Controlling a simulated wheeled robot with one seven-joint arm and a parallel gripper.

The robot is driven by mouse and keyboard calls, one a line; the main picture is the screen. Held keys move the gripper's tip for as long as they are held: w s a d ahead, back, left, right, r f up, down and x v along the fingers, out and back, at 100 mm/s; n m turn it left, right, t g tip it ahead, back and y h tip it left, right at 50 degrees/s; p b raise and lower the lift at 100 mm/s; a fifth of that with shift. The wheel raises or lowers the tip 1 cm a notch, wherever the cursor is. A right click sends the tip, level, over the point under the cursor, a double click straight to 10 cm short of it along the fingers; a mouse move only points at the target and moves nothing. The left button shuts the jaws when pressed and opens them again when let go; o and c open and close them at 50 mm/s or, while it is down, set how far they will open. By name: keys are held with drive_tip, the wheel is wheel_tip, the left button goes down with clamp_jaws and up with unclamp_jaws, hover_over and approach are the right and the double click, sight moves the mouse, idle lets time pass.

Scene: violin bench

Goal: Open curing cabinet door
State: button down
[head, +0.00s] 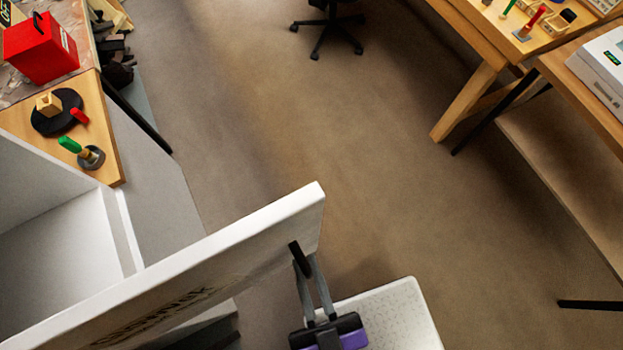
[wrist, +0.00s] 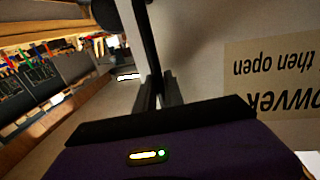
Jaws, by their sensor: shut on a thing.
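The curing cabinet door (head: 215,262) is a white panel that stands swung out from the white cabinet (head: 65,240), whose pale interior shows at the left of the head view. A dark bar handle (head: 300,257) is on the door near its free edge. My gripper (head: 308,268) is shut on this handle. In the wrist view the fingers (wrist: 158,98) close around the dark handle (wrist: 146,45), beside the door face (wrist: 195,60). A label with upside-down text (wrist: 270,75) is on the door. Shelves inside the cabinet cannot be made out.
Wooden benches (head: 480,100) stand at the right, and a black office chair (head: 327,25) is at the back. The brown floor (head: 290,130) between them is clear.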

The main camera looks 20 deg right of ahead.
drive_tip(key=c, duration=1.5)
unclamp_jaws()
drive_tip(key=shift+o, duration=0.2)
drive_tip(key=s+b, duration=0.2)
drive_tip(key=s, duration=0.5)
drive_tip(key=shift+s, duration=0.4)
